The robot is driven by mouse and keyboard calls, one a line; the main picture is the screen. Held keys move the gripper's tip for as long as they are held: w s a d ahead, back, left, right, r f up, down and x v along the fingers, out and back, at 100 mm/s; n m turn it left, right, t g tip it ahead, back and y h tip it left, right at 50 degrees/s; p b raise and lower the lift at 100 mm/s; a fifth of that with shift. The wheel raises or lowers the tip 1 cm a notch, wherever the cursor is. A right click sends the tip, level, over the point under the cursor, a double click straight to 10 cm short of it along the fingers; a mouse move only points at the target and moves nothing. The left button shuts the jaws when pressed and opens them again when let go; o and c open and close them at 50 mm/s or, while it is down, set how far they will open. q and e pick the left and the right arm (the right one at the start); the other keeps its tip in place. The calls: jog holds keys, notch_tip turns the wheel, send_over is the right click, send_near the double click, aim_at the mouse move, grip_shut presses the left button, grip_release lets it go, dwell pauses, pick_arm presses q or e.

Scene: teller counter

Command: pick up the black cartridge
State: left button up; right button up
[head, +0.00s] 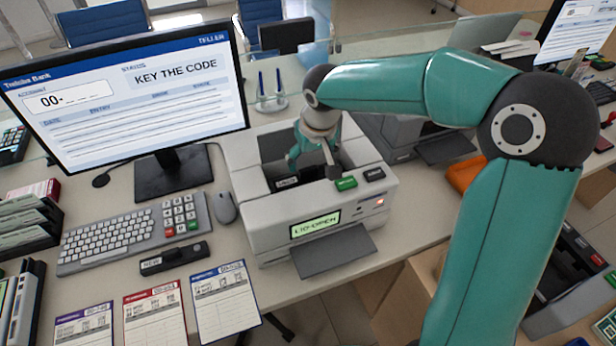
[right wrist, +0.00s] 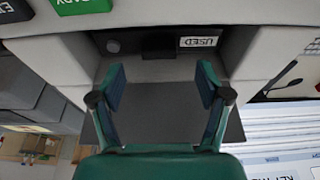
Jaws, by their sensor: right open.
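A black cartridge with a "USED" label (head: 287,183) lies in the open bay of the grey printer (head: 262,217), whose display reads "LID OPEN". In the right wrist view the same used cartridge (right wrist: 160,45) shows beyond the fingertips. My right gripper (head: 313,166) reaches down into the bay. Its fingers are open and apart, with nothing between them (right wrist: 162,84). The right finger partly hides the bay. A second black cartridge marked "NEW" (head: 175,257) lies on the counter in front of the keyboard. My left gripper is not in view.
The printer's walls surround the bay, with a green button (head: 346,183) and a black button (head: 374,174) on its front rim. A keyboard (head: 110,241), mouse (head: 223,207) and monitor (head: 125,95) stand left. Several forms (head: 225,298) lie at the front edge.

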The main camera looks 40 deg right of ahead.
aim_at(308, 169)
jog(key=p+x, duration=0.1)
jog(key=x, duration=0.3)
jog(key=shift+w+d+f, duration=0.1)
jog(key=shift+f, duration=0.15)
jog(key=c, duration=1.3)
jog(key=shift+o, duration=0.2)
jog(key=shift+r, duration=0.2)
notch_tip(308, 169, up, 20)
